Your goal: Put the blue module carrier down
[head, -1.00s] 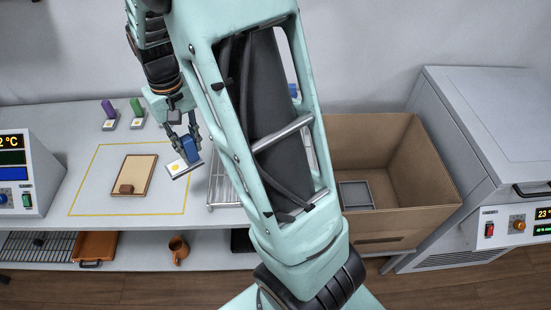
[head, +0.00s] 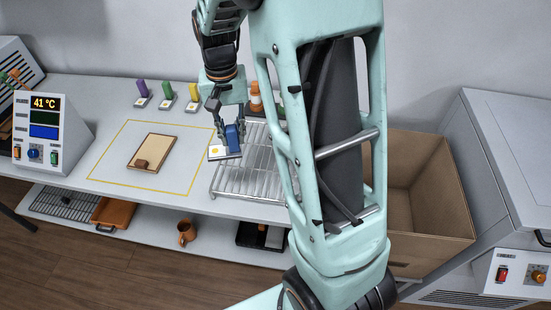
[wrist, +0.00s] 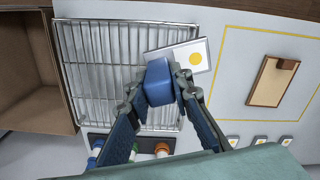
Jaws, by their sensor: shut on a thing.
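The blue module carrier has a blue block handle (head: 232,138) and a pale plate (head: 222,152) with a yellow disc. It also shows in the wrist view, with the blue block (wrist: 159,81) between my fingers and the plate (wrist: 188,57) beyond it. My gripper (head: 231,130) is shut on the blue block. The carrier is over the left edge of the wire rack (head: 250,180) in the head view. I cannot tell whether the plate touches the rack. My fingers hide part of the block.
A yellow outline (head: 112,180) surrounds a tan board (head: 152,152) left of the rack. Purple (head: 142,88), green (head: 167,92) and yellow (head: 194,92) modules stand behind. A cardboard box (head: 430,215) is right of the rack. Bottles (wrist: 130,150) stand near the rack.

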